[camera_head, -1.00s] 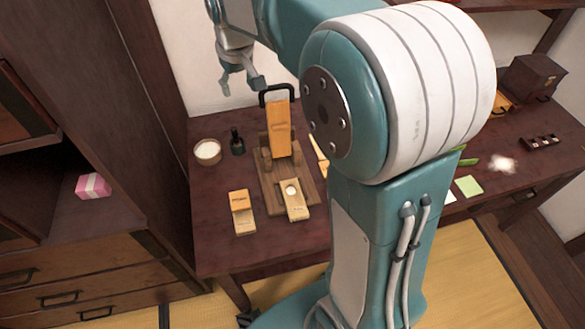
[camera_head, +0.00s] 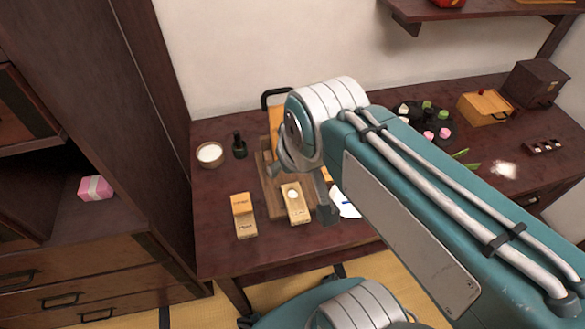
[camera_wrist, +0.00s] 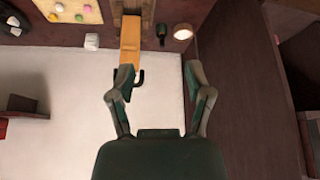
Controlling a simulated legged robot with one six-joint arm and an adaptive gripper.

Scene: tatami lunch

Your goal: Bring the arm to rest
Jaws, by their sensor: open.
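My arm is folded in front of the desk (camera_head: 225,250), its long teal and white link reaching from the lower right of the head view to a rounded white joint. My gripper (camera_wrist: 158,85) is open in the wrist view, with two dark fingers apart and nothing between them. In the head view it is mostly hidden behind my own arm. A tall orange wooden piece with a black handle (camera_head: 273,97) stands behind my arm; it also shows at the top of the wrist view (camera_wrist: 130,45), beyond the left finger.
On the desk are a white-filled bowl (camera_head: 209,153), a dark bottle (camera_head: 239,146), wooden blocks (camera_head: 243,215), a black tray of coloured pieces (camera_head: 405,112) and an orange box (camera_head: 484,108). A dark cabinet (camera_head: 95,240) stands at left, a wall shelf (camera_head: 440,14) above.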

